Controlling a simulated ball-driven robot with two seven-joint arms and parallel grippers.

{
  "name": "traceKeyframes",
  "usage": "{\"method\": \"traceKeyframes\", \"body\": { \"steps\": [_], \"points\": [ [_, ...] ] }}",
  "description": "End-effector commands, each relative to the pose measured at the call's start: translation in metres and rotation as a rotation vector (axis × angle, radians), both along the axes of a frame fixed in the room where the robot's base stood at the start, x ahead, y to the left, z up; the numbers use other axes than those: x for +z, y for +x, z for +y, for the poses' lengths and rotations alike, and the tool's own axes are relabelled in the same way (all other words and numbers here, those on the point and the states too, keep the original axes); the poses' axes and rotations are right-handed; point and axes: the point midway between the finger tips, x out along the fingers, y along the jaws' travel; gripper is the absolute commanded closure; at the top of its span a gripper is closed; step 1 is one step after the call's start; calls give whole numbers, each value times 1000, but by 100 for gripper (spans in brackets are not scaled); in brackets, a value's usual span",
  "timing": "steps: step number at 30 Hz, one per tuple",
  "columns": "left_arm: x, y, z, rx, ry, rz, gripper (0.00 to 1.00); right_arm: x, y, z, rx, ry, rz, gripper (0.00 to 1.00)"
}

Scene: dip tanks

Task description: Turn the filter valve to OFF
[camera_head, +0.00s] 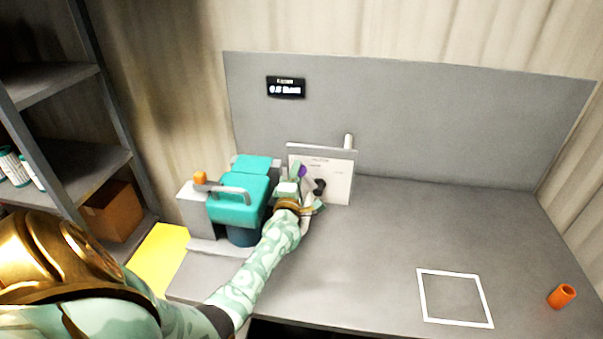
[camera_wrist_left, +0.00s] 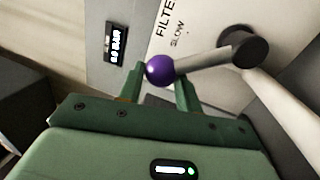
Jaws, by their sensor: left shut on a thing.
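The filter valve is a grey lever (camera_wrist_left: 205,61) with a purple ball knob (camera_wrist_left: 160,69) at one end and a dark round pivot (camera_wrist_left: 250,46) at the other. In the head view the knob (camera_head: 302,171) lies up and left of the pivot (camera_head: 319,187) on a pale panel (camera_head: 340,183). My left gripper (camera_wrist_left: 160,72) is shut on the purple knob, one finger at each side. In the head view my left gripper (camera_head: 297,186) partly hides the lever. "FILTE" and "SLOW" are readable on the panel in the wrist view; no OFF mark is readable. My right gripper is not in view.
A teal machine (camera_head: 240,205) with a grey handle stands close left of my left gripper. A small black display (camera_head: 286,88) is on the back wall. A white square outline (camera_head: 455,298) and an orange cylinder (camera_head: 561,296) are at the right. The bench's middle right is clear.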

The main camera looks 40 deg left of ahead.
Motion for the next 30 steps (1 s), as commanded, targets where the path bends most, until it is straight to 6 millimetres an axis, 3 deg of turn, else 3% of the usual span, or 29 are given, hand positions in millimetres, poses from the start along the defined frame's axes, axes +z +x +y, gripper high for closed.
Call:
{"method": "traceKeyframes", "body": {
  "steps": [1,6,24,25,27,30],
  "points": [
    [-9,0,-4,-10,-25,4,100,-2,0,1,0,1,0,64],
    [-12,-2,-1,-10,-77,-28,100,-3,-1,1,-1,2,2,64],
    [-13,-2,0,-12,-109,-51,100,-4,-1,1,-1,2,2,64],
    [-13,-2,0,-12,-109,-51,63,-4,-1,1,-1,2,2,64],
    [-12,-2,0,-12,-109,-52,45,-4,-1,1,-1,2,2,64],
    [-11,-3,1,-8,-106,-55,45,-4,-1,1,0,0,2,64]
  ]
}}
